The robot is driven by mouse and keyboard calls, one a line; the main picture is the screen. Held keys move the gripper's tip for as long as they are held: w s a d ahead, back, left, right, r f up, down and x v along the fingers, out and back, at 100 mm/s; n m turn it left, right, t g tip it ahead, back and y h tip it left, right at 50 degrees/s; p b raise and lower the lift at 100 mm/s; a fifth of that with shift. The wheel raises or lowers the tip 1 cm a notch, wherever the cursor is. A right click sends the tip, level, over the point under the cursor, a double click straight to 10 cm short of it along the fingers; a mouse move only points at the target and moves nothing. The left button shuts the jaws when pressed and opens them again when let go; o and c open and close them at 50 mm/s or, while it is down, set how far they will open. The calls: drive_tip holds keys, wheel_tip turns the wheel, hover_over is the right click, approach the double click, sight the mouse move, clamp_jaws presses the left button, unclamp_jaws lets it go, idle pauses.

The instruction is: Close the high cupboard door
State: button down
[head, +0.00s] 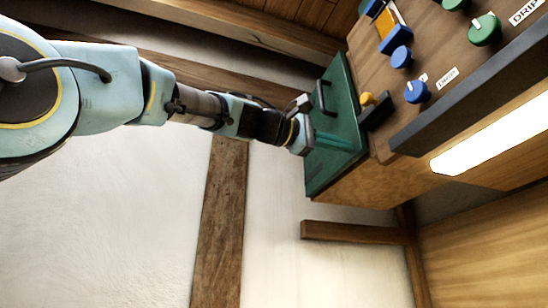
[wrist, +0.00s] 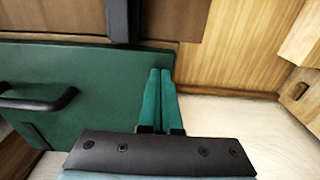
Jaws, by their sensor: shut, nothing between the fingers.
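The cupboard door (head: 340,100) is a flat dark green panel at the left end of the wooden cupboard (head: 365,180) in the head view. It carries a black bar handle (head: 322,97). The door fills much of the left of the wrist view (wrist: 100,85), with its handle (wrist: 40,99) at the far left. I cannot tell how wide any gap to the cupboard is. My gripper (head: 345,143) is shut and empty, its teal fingers over the door's face. In the wrist view, the fingertips (wrist: 160,72) lie near the door's right edge; contact is unclear.
Blue knobs (head: 417,92) and green knobs (head: 485,30) stick out from the wooden panel. A dark rail (head: 470,90) and a lit strip (head: 495,135) run along the cupboard. The white wall (head: 280,220) has timber beams.

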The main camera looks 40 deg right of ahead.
drive_tip(key=shift+s+d+r, duration=0.15)
drive_tip(key=shift+s+d, duration=0.3)
drive_tip(key=shift+d, duration=0.4)
drive_tip(key=shift+s+r, duration=0.1)
drive_tip(key=shift+a+p, duration=0.1)
drive_tip(key=shift+p, duration=0.2)
